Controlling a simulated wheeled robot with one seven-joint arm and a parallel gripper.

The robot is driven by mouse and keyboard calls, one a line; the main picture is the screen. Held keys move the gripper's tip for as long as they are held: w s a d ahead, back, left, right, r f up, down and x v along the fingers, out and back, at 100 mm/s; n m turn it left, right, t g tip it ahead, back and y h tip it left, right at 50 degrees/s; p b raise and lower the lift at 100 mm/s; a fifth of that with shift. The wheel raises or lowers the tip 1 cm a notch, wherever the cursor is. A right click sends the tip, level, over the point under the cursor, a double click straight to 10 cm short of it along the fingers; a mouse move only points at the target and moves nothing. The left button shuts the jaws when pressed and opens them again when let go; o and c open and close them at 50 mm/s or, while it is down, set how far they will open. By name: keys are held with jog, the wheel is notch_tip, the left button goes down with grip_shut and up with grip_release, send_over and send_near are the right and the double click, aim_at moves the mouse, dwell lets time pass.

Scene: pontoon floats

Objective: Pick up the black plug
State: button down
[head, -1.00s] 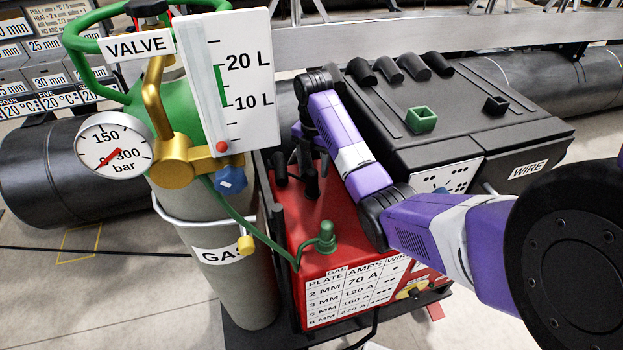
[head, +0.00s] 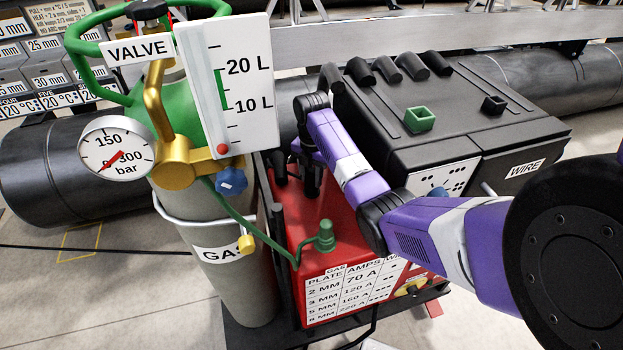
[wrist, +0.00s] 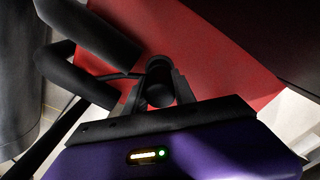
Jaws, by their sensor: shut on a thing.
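The black plug (wrist: 159,84) sits between the two dark fingers of my gripper (wrist: 160,92) in the wrist view, with its round end showing. The fingers are shut on it. In the head view my gripper (head: 312,181) points down over the red machine top (head: 313,215), behind the green hose fitting. There the fingers and the plug merge into one dark shape. I cannot tell whether the plug is still touching the red top.
A grey gas cylinder (head: 232,285) with a gauge (head: 116,147) and flow meter stands close on the left. The green hose fitting (head: 325,237) rises in front. A black wire box (head: 455,135) with several black stubs, a green socket (head: 420,119) and a black socket (head: 494,105) stands right.

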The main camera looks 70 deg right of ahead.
jog(key=shift+r, duration=0.1)
notch_tip(320, 180, up, 10)
jog(key=p, duration=0.8)
jog(key=shift+r, duration=2.8)
